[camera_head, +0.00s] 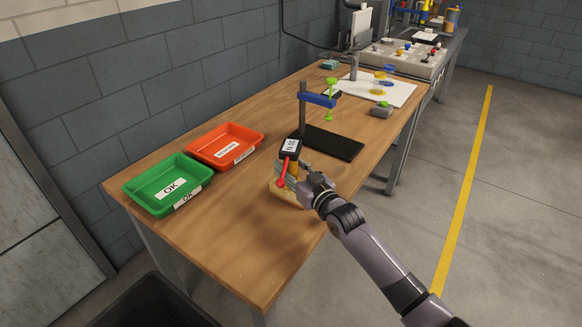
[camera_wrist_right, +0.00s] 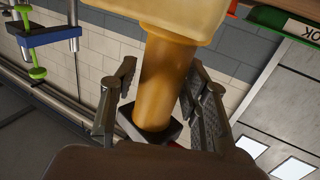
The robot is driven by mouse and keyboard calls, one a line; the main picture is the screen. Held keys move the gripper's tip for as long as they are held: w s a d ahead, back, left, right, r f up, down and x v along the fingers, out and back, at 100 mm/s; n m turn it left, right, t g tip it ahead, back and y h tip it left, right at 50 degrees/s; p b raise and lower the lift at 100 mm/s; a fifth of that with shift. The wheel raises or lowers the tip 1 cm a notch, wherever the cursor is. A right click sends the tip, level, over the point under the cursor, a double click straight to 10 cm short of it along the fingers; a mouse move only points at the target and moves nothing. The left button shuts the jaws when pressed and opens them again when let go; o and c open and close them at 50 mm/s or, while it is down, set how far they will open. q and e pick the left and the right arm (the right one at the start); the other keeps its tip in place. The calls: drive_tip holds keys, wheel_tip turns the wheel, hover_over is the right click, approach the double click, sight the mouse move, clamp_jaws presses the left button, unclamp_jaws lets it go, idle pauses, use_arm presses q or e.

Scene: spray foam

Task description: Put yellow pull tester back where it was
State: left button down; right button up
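The yellow pull tester (camera_head: 292,174) stands upright at the table's near right edge, with a black display head (camera_head: 290,147) on top and a red part (camera_head: 283,170) at its side. Its lower end meets a pale wooden block (camera_head: 291,197). In the right wrist view its yellow handle (camera_wrist_right: 162,85) runs between my fingers, from the pale block (camera_wrist_right: 185,15) to the black head. My right gripper (camera_head: 309,187) is around the handle. In the wrist view the fingers (camera_wrist_right: 160,95) stand apart, with a gap on the left side. My left gripper is not in view.
A green OK tray (camera_head: 135,189) and an orange tray (camera_head: 258,137) stand on the left of the wooden table (camera_head: 235,225). A stand with a blue clamp (camera_head: 317,100) and black base (camera_head: 340,144) is behind the tester. The table's front left is clear.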

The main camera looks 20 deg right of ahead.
drive_tip(key=shift+o, duration=0.9)
